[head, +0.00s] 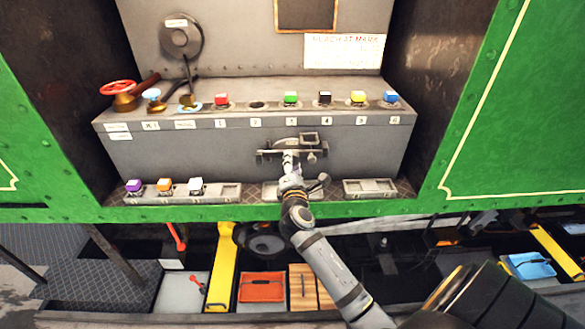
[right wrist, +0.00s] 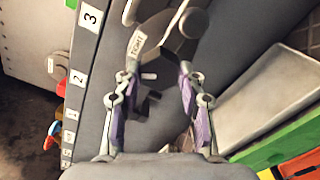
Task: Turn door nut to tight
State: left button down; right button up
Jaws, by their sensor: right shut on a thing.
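My right gripper (head: 290,165) reaches up to the metal fitting on the front of the grey ledge. In the right wrist view my right gripper (right wrist: 158,75) has its two purple-padded fingers on either side of the door nut (right wrist: 152,60), shut on it. Only parts of the nut show between the fingers. A label reading TIGHT (right wrist: 138,40) is beside it. The fingers hide the nut's exact angle. The door's bar fitting (head: 308,146) shows behind the gripper in the head view. My left gripper is out of view.
The grey ledge (head: 250,120) above carries a red valve wheel (head: 117,87) and several coloured-topped pieces at numbered labels. A lower tray (head: 222,194) holds purple, orange and white pieces. An empty tray (head: 369,188) is to the right. Green panels (head: 500,100) flank the recess.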

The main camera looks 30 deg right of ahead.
jog(key=m+b, duration=0.2)
jog(key=m, duration=0.3)
jog(key=shift+f, duration=0.1)
jog(key=shift+m+b, duration=0.3)
jog(key=shift+m, duration=0.1)
jog(key=o, duration=0.9)
jog(key=v, duration=0.7)
jog(key=shift+s+a, duration=0.15)
jog(key=shift+s, duration=0.05)
